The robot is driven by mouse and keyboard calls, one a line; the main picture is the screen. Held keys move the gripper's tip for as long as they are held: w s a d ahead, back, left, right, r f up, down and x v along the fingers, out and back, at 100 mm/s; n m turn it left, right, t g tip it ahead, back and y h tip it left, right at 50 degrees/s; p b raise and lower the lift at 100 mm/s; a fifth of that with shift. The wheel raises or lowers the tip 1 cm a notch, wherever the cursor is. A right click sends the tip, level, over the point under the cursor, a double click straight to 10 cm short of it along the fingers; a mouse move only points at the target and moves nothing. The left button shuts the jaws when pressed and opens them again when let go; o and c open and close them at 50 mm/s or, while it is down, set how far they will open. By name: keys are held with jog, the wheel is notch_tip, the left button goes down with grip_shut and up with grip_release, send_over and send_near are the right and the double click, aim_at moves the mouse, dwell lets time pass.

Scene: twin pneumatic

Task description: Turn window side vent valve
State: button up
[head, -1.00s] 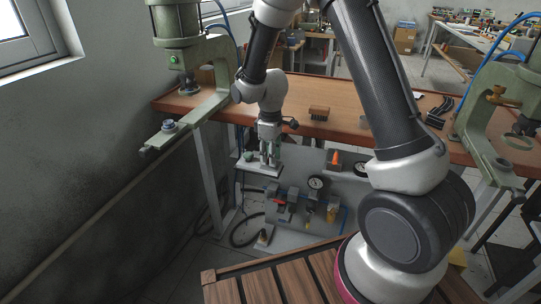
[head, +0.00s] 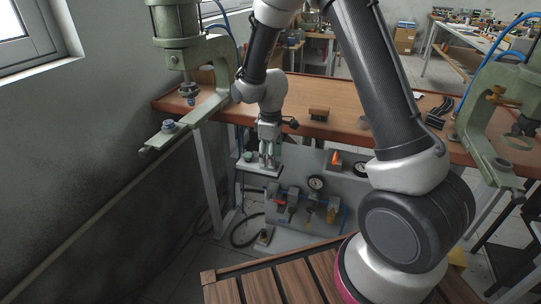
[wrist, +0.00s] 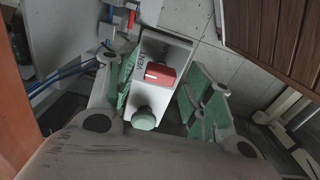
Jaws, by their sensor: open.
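The vent valve shows in the wrist view as a red handle (wrist: 160,75) on a pale box (wrist: 166,50) with lettering that seems to read VENT. A round green button (wrist: 144,118) sits on the same box, nearer my wrist. My gripper (wrist: 161,84) is open, with one green-padded finger on each side of the box and the red handle between them. Gaps show on both sides; I cannot tell how far the fingertips are above the handle. In the head view my gripper (head: 268,157) points down over the box (head: 260,170) at the left front of the bench and hides the handle.
A green press (head: 205,105) stands left, near the wall, and another (head: 490,120) at right. The wooden bench (head: 300,92) carries a brush (head: 319,113). Blue tubes run beside the box.

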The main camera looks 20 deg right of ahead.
notch_tip(320, 180, up, 12)
dwell(0.4)
jog(key=s+d+r+m+t, duration=0.1)
jog(key=s+d+r+m, duration=0.2)
jog(key=s, duration=0.6)
jog(key=s+d+r+m+t, duration=0.2)
jog(key=s+d+r+m, duration=0.2)
jog(key=s, duration=0.5)
jog(key=s+d+r+m+t, duration=0.1)
jog(key=s+d+r+m, duration=0.3)
jog(key=s+d+r, duration=0.3)
jog(key=shift+s+d+r, duration=0.25)
jog(key=shift+s+r, duration=0.5)
jog(key=shift+s, duration=0.25)
